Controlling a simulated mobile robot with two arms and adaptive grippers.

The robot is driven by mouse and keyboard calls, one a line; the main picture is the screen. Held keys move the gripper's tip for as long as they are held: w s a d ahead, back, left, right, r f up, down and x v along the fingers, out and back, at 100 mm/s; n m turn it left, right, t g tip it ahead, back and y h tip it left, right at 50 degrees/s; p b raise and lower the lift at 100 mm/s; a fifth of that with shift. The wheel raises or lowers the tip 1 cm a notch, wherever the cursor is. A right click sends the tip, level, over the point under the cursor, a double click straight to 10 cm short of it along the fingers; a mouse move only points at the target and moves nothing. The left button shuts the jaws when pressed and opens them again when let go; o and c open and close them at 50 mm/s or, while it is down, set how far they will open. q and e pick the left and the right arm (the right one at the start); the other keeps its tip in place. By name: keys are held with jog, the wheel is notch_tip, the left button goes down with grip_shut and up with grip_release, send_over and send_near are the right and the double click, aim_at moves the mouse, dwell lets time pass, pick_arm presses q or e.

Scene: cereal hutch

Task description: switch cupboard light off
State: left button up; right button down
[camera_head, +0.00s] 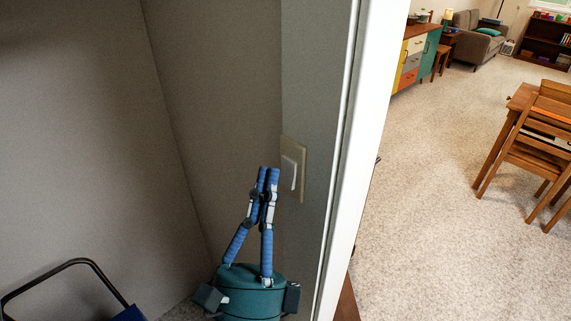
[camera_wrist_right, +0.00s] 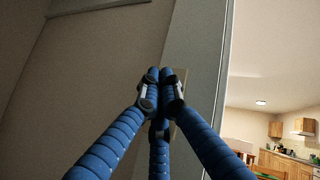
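The light switch (camera_head: 291,168) is a pale plate with a white rocker on the narrow wall beside the white door frame. My right gripper (camera_head: 268,172) has blue fingers and points up, just left of the switch in the head view. Its fingertips are together and hold nothing. I cannot tell whether they touch the switch. In the right wrist view the closed fingertips (camera_wrist_right: 160,74) cover most of the switch plate (camera_wrist_right: 180,76), and only slivers of it show. My left gripper is not in view.
The white door frame (camera_head: 364,150) stands close on the right of the switch. A black tubular handle on a blue item (camera_head: 128,313) is at the lower left. Beyond the doorway are open carpet (camera_head: 440,220), a wooden table (camera_head: 500,130) and chairs (camera_head: 540,140).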

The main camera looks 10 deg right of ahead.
jog(key=s+a, duration=0.1)
jog(key=s+a+b, duration=0.2)
jog(key=a, duration=0.1)
jog(key=shift+f, duration=0.3)
